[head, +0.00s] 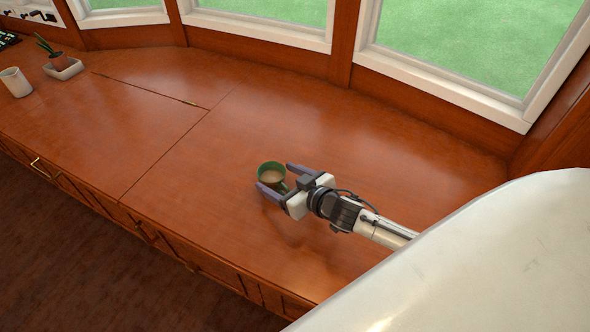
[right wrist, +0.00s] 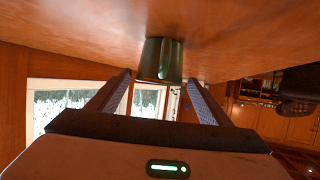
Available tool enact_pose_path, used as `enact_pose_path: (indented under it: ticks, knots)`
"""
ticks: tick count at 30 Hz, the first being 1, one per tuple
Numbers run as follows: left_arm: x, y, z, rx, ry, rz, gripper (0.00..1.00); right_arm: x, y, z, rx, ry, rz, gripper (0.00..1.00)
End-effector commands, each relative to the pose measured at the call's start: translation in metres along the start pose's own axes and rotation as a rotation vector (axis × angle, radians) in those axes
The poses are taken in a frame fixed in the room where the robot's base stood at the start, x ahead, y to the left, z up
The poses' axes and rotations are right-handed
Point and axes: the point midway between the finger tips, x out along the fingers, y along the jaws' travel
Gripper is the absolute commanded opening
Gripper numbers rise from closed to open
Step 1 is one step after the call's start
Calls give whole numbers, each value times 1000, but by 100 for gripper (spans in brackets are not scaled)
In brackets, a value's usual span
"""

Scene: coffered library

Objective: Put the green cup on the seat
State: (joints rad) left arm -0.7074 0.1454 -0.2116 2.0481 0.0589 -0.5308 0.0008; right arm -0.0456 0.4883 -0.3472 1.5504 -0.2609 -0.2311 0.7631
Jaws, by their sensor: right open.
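The green cup (head: 263,181) stands upright on the reddish wooden window seat (head: 215,210), holding something light brown. My right gripper (head: 276,177) is open, with its two fingers reaching to either side of the cup, low over the wood. In the right wrist view, which looks upside down, the cup (right wrist: 160,62) shows between the two open fingers (right wrist: 160,80), with its base at the wood surface (right wrist: 90,25). I cannot tell whether either finger touches the cup. My left gripper is not in view.
A white cup (head: 16,83) and a small plant in a white pot (head: 64,69) stand at the far left of the wood top. White-framed windows (head: 445,88) line the back. The wood around the green cup is clear. Drawers (head: 75,190) run below the front edge.

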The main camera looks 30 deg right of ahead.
Motion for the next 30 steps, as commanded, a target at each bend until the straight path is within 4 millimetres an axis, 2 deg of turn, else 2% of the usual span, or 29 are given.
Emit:
enact_pose_path:
  ticks: [1,6,12,18,30]
  knots:
    - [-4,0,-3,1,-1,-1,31,-14,0,-1,1,-3,-1,72]
    - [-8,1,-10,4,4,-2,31,-50,0,-1,0,-3,0,72]
    - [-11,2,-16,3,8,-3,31,-81,0,-1,-1,-1,0,72]
    - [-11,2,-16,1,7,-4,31,-93,0,-1,-1,0,1,72]
    - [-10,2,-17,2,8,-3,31,-93,0,0,-1,-1,2,72]
